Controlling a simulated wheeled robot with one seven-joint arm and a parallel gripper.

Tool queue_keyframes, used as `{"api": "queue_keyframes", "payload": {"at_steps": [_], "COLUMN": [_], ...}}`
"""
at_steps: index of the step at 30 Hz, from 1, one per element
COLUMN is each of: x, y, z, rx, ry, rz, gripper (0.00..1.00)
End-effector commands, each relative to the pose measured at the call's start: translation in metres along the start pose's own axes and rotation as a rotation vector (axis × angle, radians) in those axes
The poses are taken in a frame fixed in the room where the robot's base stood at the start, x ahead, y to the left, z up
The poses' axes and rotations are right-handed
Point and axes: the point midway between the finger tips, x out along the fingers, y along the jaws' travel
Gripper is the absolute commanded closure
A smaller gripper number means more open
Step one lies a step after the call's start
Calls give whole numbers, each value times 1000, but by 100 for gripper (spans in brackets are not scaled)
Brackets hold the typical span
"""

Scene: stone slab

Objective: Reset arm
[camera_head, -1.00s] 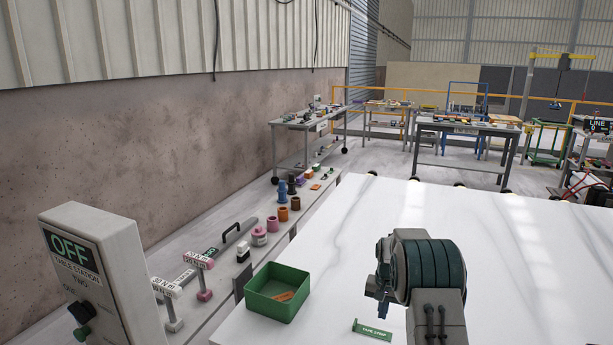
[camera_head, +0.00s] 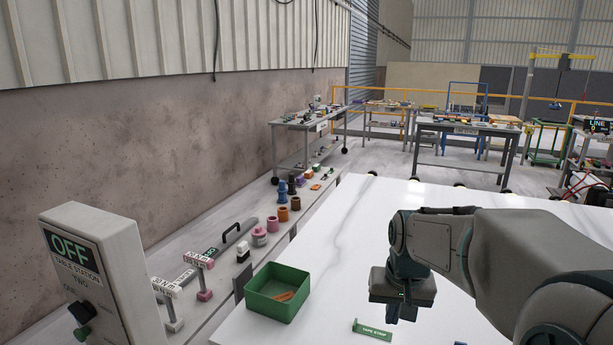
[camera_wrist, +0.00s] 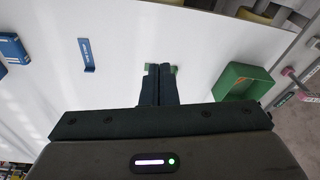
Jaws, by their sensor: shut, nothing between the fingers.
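My gripper (camera_head: 404,312) hangs over the white stone slab (camera_head: 345,235) at the right of the head view, pointing down. In the wrist view its two dark fingers (camera_wrist: 159,72) are together with nothing between them. A green open box (camera_head: 262,309) with an orange-brown piece (camera_head: 285,296) in it stands on the slab to the left of my gripper. It also shows in the wrist view (camera_wrist: 240,72), right of the fingers. Green bits show behind the fingers in the wrist view.
A grey control box reading OFF (camera_head: 85,280) stands at the front left. A ledge with several small coloured parts (camera_head: 259,237) runs along the slab's left side. The wrist view shows a blue label (camera_wrist: 88,55) and a blue box (camera_wrist: 14,48). The slab between is clear.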

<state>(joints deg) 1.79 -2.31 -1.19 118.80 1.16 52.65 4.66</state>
Motion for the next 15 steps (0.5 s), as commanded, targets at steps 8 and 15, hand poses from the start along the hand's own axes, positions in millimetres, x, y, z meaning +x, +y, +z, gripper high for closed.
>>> {"api": "queue_keyframes", "payload": {"at_steps": [8,15], "x": [-28,-29], "y": [1,5], "z": [89,145], "rx": [-83,-137], "ry": [64,100], "rz": [-4,-1], "gripper": [100,100]}}
